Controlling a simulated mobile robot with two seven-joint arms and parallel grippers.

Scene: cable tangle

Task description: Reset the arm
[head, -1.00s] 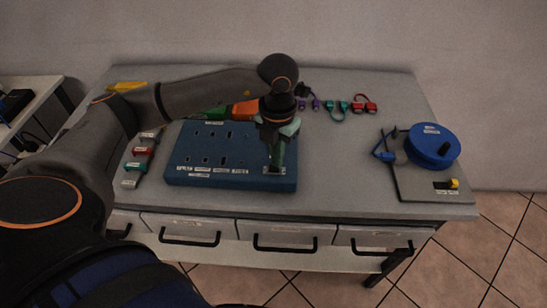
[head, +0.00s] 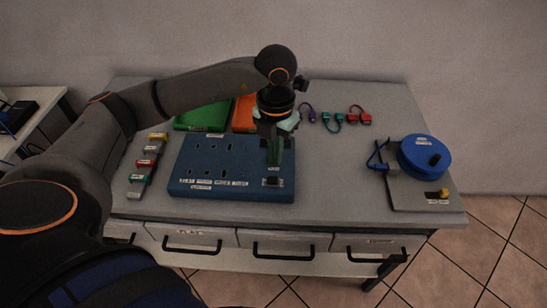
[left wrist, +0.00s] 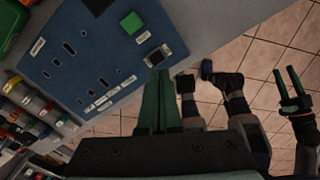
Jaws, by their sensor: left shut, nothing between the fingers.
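My left gripper (head: 275,157) is above the right part of the blue socket board (head: 186,180), with its green fingers pointing down. In the left wrist view its fingers (left wrist: 158,98) are together with nothing between them. Their tips show near a dark grey block (left wrist: 158,56) on the board; from this view I cannot tell whether they touch it. My right gripper (left wrist: 290,86) shows only in the left wrist view, off the table over the tiled floor, its green fingers apart and empty.
A blue cable reel (head: 424,155) on a grey plate stands at the table's right. Small cable connectors (head: 359,116) lie at the back. Coloured blocks (head: 146,163) line the left. Green (head: 203,117) and orange (head: 243,113) bins are partly behind my left arm. The table's right middle is clear.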

